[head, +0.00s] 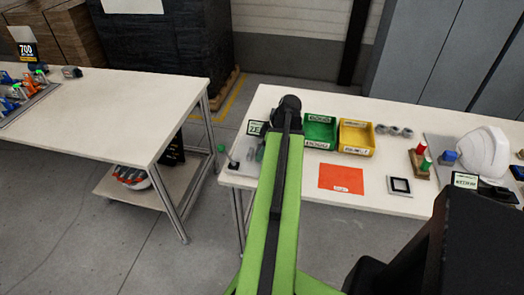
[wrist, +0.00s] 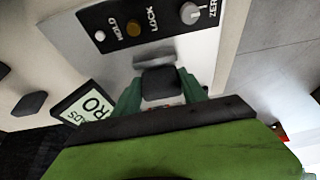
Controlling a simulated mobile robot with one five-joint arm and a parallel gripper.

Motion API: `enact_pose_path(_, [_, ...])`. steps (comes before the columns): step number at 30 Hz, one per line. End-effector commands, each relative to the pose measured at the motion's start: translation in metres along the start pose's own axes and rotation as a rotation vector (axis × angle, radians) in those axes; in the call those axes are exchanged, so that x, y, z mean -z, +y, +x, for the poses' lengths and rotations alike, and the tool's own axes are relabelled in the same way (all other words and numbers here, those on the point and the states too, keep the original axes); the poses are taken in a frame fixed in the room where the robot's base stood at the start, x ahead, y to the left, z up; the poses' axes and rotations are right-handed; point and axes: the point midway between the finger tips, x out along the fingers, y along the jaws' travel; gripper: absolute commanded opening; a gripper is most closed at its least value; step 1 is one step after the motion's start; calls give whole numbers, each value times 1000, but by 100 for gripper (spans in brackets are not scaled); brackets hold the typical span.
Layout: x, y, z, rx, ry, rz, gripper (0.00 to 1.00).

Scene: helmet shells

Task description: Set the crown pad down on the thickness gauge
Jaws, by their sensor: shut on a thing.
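My gripper (wrist: 160,92) shows in the wrist view, with its green fingers closed on either side of a small dark block, which I take to be the crown pad (wrist: 160,83). The thickness gauge's dark panel (wrist: 165,38) lies just beyond the fingertips, with HOLD, LOCK and ZERO controls. A short grey piece (wrist: 154,57) shows between panel and pad. I cannot tell whether the pad touches the gauge. In the head view my green arm reaches over the left end of the right-hand table and mostly hides the gripper and pad.
A small display sign (head: 257,128) stands beside the arm; a tilted display (wrist: 87,115) is left of the fingers. Green (head: 319,131) and yellow (head: 356,138) bins, a red sheet (head: 341,177) and a white helmet (head: 483,152) lie to the right. Floor separates the two tables.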

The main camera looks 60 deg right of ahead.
Motion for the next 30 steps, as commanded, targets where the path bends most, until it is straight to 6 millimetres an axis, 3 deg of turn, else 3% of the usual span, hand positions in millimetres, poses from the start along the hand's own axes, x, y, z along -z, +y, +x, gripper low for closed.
enact_pose_path(5, [-2, 0, 4, 0, 0, 0, 12])
enact_pose_path(6, [-2, 0, 4, 0, 0, 0, 51])
enact_pose_path(12, [-1, 0, 4, 0, 0, -1, 75])
enact_pose_path(23, [0, 0, -4, 0, 0, -1, 75])
enact_pose_path(30, [4, 0, -61, -1, 0, 1, 75])
